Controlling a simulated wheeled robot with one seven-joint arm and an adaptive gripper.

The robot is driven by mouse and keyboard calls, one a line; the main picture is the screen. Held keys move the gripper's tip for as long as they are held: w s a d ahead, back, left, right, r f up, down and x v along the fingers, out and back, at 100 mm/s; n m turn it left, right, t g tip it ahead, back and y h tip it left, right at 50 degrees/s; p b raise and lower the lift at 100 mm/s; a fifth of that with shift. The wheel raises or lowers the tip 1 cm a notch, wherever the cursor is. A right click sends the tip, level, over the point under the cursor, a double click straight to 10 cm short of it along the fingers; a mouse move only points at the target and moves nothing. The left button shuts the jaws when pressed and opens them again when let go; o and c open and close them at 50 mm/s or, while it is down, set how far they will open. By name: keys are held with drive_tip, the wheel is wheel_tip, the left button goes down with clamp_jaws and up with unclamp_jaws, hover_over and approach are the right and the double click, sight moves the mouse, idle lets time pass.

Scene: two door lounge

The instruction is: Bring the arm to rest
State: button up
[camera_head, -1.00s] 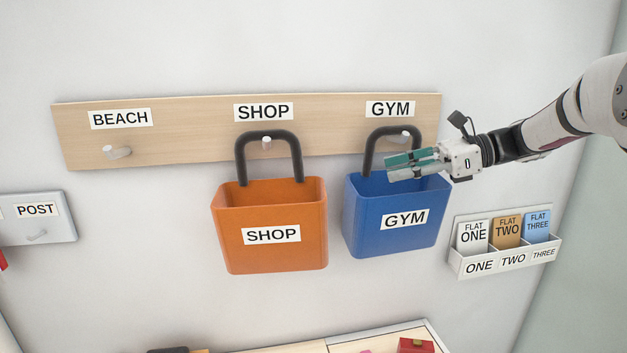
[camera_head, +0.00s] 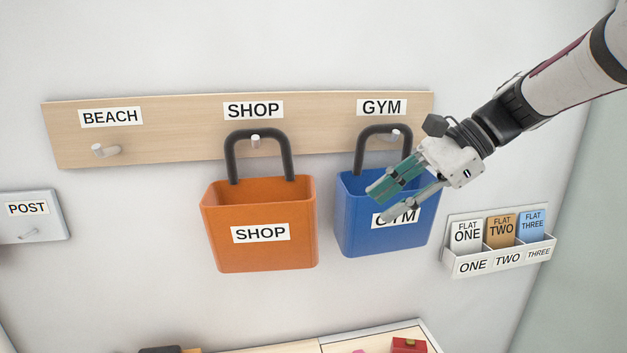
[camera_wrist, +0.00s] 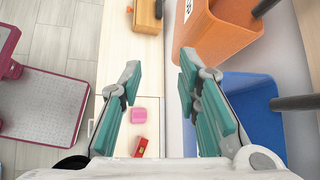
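My gripper (camera_head: 382,204) is in front of the blue GYM bag (camera_head: 372,236), covering part of its label. Its green-padded fingers are apart with nothing between them. In the wrist view my gripper (camera_wrist: 158,90) also shows open and empty. The blue GYM bag (camera_wrist: 250,110) lies to the right of the fingers there. It hangs by its dark handle from the GYM peg.
The orange SHOP bag (camera_head: 260,258) hangs on the SHOP peg of the wooden board (camera_head: 180,135). The BEACH peg (camera_head: 104,150) is bare. A FLAT card rack (camera_head: 497,260) is at right, a POST box (camera_head: 35,227) at left. A pink block (camera_wrist: 139,115) and red object (camera_wrist: 140,147) lie below.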

drive_tip(key=s+d+f+n+t+h, duration=0.1)
drive_tip(key=s+d+f+n+h, duration=0.1)
drive_tip(key=s, duration=0.5)
drive_tip(key=s+d+f+n+t+h, duration=0.1)
drive_tip(key=s+d+f+n+h, duration=0.1)
drive_tip(key=s+n+h, duration=0.2)
drive_tip(key=s+d+f+n+t+h, duration=0.2)
drive_tip(key=s+f+n+h, duration=0.1)
drive_tip(key=s+n, duration=0.5)
drive_tip(key=shift+s+d+b, duration=0.25)
drive_tip(key=shift+s+b, duration=0.15)
drive_tip(key=shift+s, duration=0.65)
